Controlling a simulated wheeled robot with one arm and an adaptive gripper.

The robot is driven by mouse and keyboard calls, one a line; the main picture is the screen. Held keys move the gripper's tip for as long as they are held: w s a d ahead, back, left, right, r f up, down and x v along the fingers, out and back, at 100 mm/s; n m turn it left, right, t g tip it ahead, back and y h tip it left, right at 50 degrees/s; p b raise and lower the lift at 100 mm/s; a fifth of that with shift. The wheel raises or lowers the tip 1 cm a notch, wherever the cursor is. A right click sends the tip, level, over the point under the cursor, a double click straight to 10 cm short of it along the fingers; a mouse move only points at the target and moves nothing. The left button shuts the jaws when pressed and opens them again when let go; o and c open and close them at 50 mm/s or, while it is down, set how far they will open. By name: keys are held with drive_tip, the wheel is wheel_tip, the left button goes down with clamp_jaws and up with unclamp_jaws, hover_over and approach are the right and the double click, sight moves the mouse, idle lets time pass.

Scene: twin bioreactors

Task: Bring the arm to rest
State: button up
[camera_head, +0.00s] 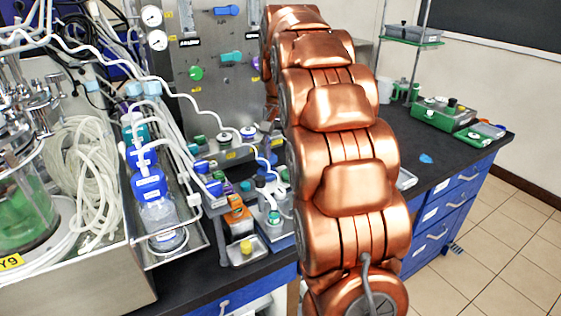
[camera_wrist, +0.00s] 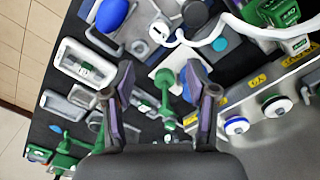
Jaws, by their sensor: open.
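My copper-coloured arm (camera_head: 345,150) rises from the bottom of the head view, over the dark bench and in front of the steel panel. Its far end and the gripper are hidden behind its own links there. In the wrist view my gripper (camera_wrist: 160,72) is open, with its two fingers apart. I see nothing held between them. Beyond the fingers lie the bench top and small lab items, including a green dumbbell-shaped piece (camera_wrist: 166,105). I cannot tell how far the fingertips are from these items.
The steel panel (camera_head: 208,98) with gauges and coloured valves stands behind the arm. Blue-capped bottles (camera_head: 155,205) and tubing crowd the left. A green box (camera_head: 440,115) sits on the right bench. Tiled floor (camera_head: 500,240) is clear at the right.

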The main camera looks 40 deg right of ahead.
drive_tip(key=shift+r, duration=0.25)
idle(0.4)
drive_tip(key=s+a, duration=0.1)
drive_tip(key=a, duration=0.1)
drive_tip(key=s+a+n+p, duration=0.1)
drive_tip(key=s+a, duration=0.1)
drive_tip(key=s+a+r+n+p, duration=0.1)
drive_tip(key=a, duration=0.1)
drive_tip(key=shift+s+a, duration=0.1)
drive_tip(key=shift+s, duration=0.2)
drive_tip(key=s+a+f+n+p, duration=0.1)
drive_tip(key=s+a, duration=0.3)
drive_tip(key=s, duration=0.4)
drive_tip(key=s+a+f+n+g+p, duration=0.1)
drive_tip(key=s+a+f+n+p, duration=0.1)
drive_tip(key=s, duration=0.7)
drive_tip(key=s+a+f+n+p, duration=0.2)
drive_tip(key=s+a+n, duration=0.3)
drive_tip(key=s+a, duration=0.3)
drive_tip(key=shift+s+a+f+g, duration=0.25)
drive_tip(key=shift+s+f+g, duration=0.2)
drive_tip(key=shift+s, duration=0.3)
